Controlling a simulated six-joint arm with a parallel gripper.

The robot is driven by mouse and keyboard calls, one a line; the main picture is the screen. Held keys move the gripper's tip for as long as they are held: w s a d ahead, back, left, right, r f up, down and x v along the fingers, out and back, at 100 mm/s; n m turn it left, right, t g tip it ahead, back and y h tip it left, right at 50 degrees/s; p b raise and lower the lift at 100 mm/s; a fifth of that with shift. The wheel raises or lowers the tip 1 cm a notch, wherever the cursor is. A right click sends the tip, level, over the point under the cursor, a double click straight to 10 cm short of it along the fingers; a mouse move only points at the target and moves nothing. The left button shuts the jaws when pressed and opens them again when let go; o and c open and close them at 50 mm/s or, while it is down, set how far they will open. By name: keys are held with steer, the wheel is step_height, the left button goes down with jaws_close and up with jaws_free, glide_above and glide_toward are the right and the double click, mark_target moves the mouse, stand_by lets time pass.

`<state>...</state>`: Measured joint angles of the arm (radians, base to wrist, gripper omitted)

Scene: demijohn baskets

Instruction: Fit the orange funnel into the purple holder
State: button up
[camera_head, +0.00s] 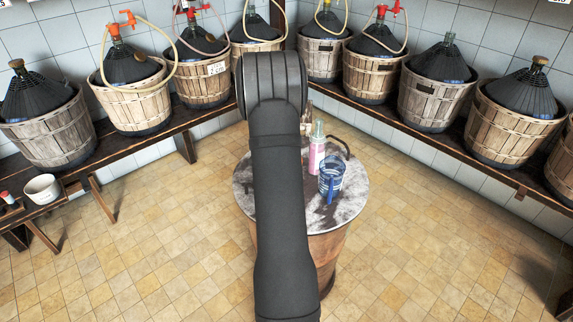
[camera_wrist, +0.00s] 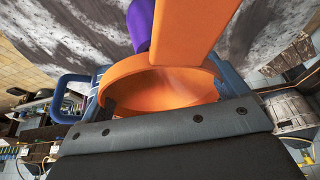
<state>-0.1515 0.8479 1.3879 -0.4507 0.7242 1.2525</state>
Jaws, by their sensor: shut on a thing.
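The orange funnel (camera_wrist: 165,84) fills the middle of the wrist view, with its round rim and a broad flat orange part reaching to the top edge. My gripper (camera_wrist: 162,116) is shut on the funnel; its grey body crosses the lower part of that view and the fingertips are mostly hidden. A purple piece, which looks like the purple holder (camera_wrist: 141,22), shows behind the funnel at the top. Whether funnel and holder touch cannot be told. In the head view my own arm hides gripper, funnel and holder.
A round barrel table (camera_head: 347,190) stands under my arm. On it are a blue jug (camera_head: 331,176) and a pink bottle (camera_head: 317,155), right of the arm. Basketed demijohns (camera_head: 135,95) line benches along both walls. A white bucket (camera_head: 42,189) stands at left. Tiled floor is clear.

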steer(key=o, duration=0.7)
steer(key=shift+c, duration=0.2)
steer(key=v, duration=1.7)
steer(key=shift+r, duration=0.25)
steer(key=shift+s, duration=0.1)
steer(key=x, duration=1.7)
steer(key=shift+f, duration=0.3)
steer(key=shift+r, duration=0.25)
